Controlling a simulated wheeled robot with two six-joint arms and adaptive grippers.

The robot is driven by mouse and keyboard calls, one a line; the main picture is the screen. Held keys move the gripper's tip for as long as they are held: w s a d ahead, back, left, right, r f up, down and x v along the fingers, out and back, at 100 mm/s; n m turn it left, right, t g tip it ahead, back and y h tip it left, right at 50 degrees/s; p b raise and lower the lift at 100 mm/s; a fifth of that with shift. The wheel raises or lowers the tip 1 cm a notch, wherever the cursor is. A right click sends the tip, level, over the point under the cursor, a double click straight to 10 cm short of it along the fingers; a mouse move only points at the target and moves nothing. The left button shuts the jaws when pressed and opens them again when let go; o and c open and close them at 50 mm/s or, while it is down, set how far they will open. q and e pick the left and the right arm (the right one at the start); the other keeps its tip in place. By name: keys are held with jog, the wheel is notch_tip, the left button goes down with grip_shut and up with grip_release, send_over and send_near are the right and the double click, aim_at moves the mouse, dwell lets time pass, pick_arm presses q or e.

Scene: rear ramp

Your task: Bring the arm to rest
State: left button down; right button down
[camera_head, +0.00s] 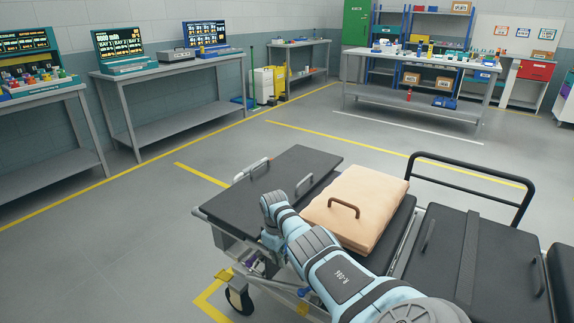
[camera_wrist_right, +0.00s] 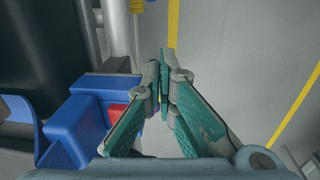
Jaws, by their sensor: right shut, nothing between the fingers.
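My right arm (camera_head: 335,270) reaches in from the bottom right in the head view, over the near side of a wheeled cart with a black top (camera_head: 290,180). Its wrist end is beside the cart's near edge and bends downward; the fingers are not clear there. In the right wrist view my right gripper (camera_wrist_right: 164,60) is shut, its green-padded fingers meeting with nothing between them. Grey floor lies beyond the fingertips. My left gripper is in neither view.
A tan case (camera_head: 355,205) with a handle lies on the cart beside my arm. A black rail (camera_head: 470,165) stands to the right. In the wrist view a blue box (camera_wrist_right: 85,120) with a red part sits close left of the fingers. Workbenches (camera_head: 170,68) line the wall; open floor lies between.

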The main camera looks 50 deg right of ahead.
jog(key=shift+w+a+r, duration=0.1)
jog(key=shift+w+r, duration=0.3)
jog(key=shift+r, duration=0.25)
jog(key=s+a+f+h+p, duration=0.1)
jog(key=s+a+f+p, duration=0.3)
jog(key=s+f, duration=0.5)
jog(key=s+a+f+p, duration=0.2)
jog(key=s+a+f, duration=0.45)
jog(key=f, duration=0.45)
jog(key=s+a+f+p, duration=0.1)
jog(key=s+a, duration=0.3)
jog(key=s, duration=0.4)
jog(key=s+a+f+p, duration=0.1)
jog(key=s+a+f, duration=0.1)
jog(key=s+a, duration=0.3)
jog(key=s+a+f+t+y, duration=0.1)
jog(key=s+a, duration=0.4)
jog(key=s, duration=0.6)
jog(key=shift+s+a+f+p, duration=0.2)
jog(key=shift+f+p, duration=0.2)
jog(key=shift+f, duration=0.35)
